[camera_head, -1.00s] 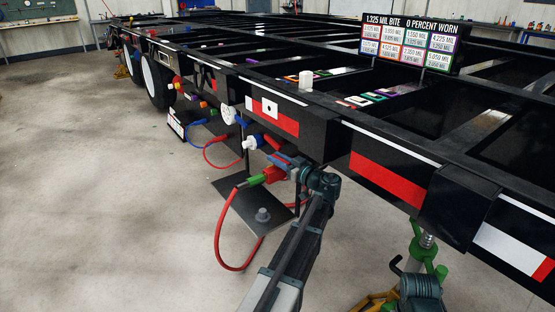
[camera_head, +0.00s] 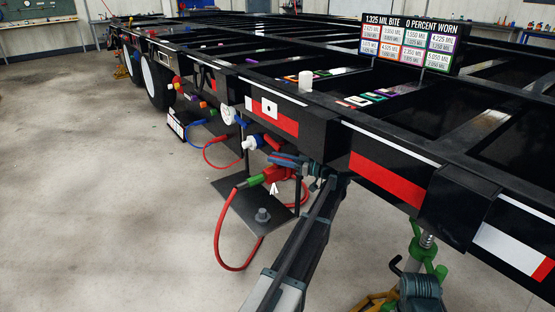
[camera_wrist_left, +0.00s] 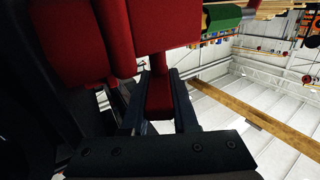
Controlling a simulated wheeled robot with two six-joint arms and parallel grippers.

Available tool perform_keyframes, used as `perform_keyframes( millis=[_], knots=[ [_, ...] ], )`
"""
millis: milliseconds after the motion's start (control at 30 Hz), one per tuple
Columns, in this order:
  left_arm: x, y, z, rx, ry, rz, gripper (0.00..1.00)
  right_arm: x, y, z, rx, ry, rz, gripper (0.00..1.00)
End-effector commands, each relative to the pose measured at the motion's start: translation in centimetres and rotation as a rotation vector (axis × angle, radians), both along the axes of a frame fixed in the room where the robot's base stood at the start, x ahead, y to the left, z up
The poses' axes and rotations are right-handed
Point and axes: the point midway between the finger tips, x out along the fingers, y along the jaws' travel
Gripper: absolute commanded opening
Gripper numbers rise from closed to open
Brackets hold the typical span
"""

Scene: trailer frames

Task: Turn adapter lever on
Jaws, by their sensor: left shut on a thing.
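A red adapter (camera_head: 278,174) with a green end piece (camera_head: 255,180) hangs at the trailer's side, above a dark plate, with a red hose at its left. My left gripper (camera_head: 284,158) reaches it from the front right and is shut on a red part, which I take for the adapter lever. In the left wrist view, the narrow red lever (camera_wrist_left: 160,94) sits between the two dark fingers, with larger red adapter parts (camera_wrist_left: 153,25) behind it. The lever's exact angle is hard to tell. My right gripper is not in view.
The red hose (camera_head: 217,236) loops low beside the dark plate (camera_head: 243,207), which carries a grey bolt. A blue and white connector (camera_head: 252,142) is close by on the left. The black trailer frame (camera_head: 335,140) runs just behind my arm. Open floor (camera_head: 100,200) lies left.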

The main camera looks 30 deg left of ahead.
Motion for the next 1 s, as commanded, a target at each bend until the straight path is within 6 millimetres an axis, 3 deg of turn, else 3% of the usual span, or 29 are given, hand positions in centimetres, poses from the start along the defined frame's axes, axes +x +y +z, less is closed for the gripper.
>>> perform_keyframes(
  millis=[267, 300, 433, 767, 1000],
  knots=[
    [0.0, 0.0, 0.0, 0.000, 0.000, 0.002, 0.00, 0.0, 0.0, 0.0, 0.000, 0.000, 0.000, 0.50],
    [0.0, 0.0, 0.0, 0.000, 0.000, 0.002, 0.32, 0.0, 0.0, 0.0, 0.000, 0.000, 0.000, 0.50],
    [0.0, 0.0, 0.0, 0.000, 0.000, 0.001, 0.56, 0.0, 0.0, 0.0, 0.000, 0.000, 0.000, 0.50],
    [0.0, -0.2, 0.0, 0.000, 0.000, 0.000, 0.57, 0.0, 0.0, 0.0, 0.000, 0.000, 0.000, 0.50],
    [0.6, -3.5, 0.0, 0.000, 0.000, -0.004, 0.57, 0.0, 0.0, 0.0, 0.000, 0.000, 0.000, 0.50]
  ],
)
